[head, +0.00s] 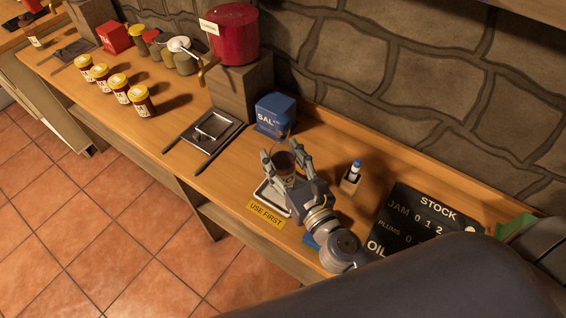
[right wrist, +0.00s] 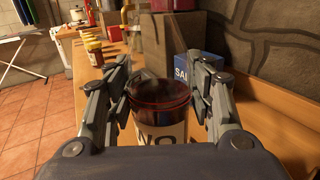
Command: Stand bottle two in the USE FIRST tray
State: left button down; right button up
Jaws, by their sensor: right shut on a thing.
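My right gripper (head: 286,160) is shut on a dark red glass bottle (right wrist: 158,112), its fingers on either side of it. The bottle's pale label shows the letters "WO" in the right wrist view. In the head view the bottle (head: 284,166) is partly hidden by the fingers and looks upright. The small pale tray (head: 266,196) lies below and around the gripper, with the yellow USE FIRST sign (head: 266,215) at its front. I cannot tell whether the bottle's base touches the tray. My left gripper is not in view.
A blue SALT box (head: 275,115) stands just behind the gripper. A small holder with a blue-capped marker (head: 352,178) and the black STOCK board (head: 415,222) are to the right.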

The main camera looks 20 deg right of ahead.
aim_at(289, 176)
jog(key=shift+f+b, duration=0.85)
jog(key=shift+f, duration=0.65)
jog(key=o, duration=1)
jog(key=shift+s+f, duration=0.1)
jog(key=shift+f, duration=0.15)
jog(key=o, duration=0.5)
jog(key=shift+c, duration=0.2)
jog(key=shift+r, duration=0.1)
jog(key=shift+r, duration=0.15)
jog(key=s+d+b, duration=0.1)
jog(key=s+b, duration=0.6)
jog(key=s, duration=0.5)
jog(key=shift+d, duration=0.4)
